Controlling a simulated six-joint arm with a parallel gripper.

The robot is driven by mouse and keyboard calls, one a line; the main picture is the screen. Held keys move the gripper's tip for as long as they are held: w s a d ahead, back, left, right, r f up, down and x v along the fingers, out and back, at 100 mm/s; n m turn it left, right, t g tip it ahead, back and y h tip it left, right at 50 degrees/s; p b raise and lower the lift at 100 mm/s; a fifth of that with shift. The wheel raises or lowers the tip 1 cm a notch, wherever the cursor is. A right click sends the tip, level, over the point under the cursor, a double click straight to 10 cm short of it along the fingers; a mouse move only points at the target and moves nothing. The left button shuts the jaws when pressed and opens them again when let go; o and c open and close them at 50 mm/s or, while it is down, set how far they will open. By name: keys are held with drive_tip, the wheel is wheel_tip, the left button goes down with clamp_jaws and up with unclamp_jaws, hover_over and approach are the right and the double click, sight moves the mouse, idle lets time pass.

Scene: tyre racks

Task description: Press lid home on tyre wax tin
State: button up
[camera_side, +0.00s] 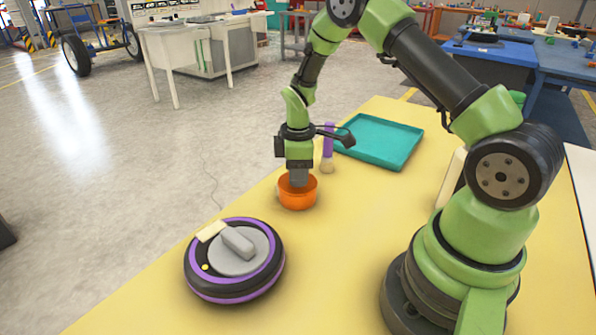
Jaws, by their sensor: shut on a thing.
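An orange round tin-like piece (298,194) stands on the yellow bench top. My gripper (299,180) points straight down over it, with the grey fingertips at its top and partly hidden behind its rim. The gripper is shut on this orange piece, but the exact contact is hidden. I cannot tell a separate lid from the tin, nor whether a lid sits level.
A black and purple tyre (234,286) lies flat at the front left, with a grey block (237,243) and a cream block (211,231) on it. A purple-handled brush (328,148) stands behind the gripper. A teal tray (383,142) lies behind right. Bench between tyre and my base is clear.

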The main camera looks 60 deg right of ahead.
idle(0.4)
drive_tip(key=o, duration=1.4)
drive_tip(key=shift+o, duration=0.2)
drive_tip(key=shift+r, duration=0.1)
drive_tip(key=shift+r, duration=3.4)
drive_tip(key=shift+c, duration=0.4)
clamp_jaws()
drive_tip(key=shift+f, duration=0.1)
